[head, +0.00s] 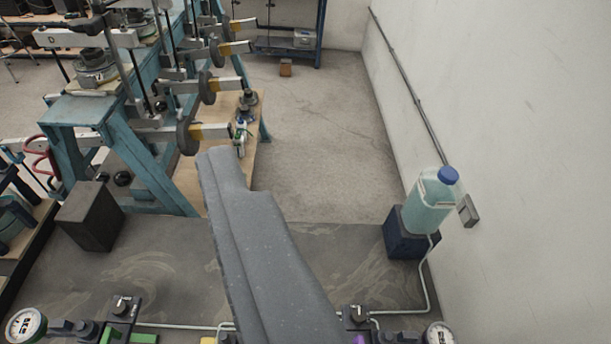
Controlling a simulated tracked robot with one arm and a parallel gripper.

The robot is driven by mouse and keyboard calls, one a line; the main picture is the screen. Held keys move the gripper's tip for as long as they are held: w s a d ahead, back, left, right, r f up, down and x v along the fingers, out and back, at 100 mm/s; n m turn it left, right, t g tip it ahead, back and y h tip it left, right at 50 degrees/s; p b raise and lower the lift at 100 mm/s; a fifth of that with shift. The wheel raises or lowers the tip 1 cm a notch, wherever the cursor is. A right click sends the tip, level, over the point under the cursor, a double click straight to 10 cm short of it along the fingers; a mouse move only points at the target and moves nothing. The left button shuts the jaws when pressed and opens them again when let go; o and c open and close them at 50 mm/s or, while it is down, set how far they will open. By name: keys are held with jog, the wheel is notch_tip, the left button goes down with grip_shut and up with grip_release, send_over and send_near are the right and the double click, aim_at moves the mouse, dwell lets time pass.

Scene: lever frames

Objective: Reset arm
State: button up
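A grey, angular arm link, which looks like mine, rises from the bottom middle of the head view towards the upper left. No gripper fingers can be made out, and nothing held is visible. A row of blue-green lever frames (130,152) stands at the left. Several lever arms with yellow-marked ends (214,131) and round dark weights (188,137) stick out from them to the right. The upper end of the link overlaps the picture just below the nearest lever; I cannot tell whether they touch.
A dark box (91,215) sits on the grey mat (150,270) at left. A blue-capped jug (428,203) stands on a dark block (404,240) by the right wall (510,130). Gauges (25,325) and tubing line the front. The floor (320,140) between frames and wall is clear.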

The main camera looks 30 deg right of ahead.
jog(key=shift+f, duration=0.1)
notch_tip(320, 180, down, 4)
jog(key=b, duration=0.4)
jog(key=shift+f, duration=0.1)
dwell(0.8)
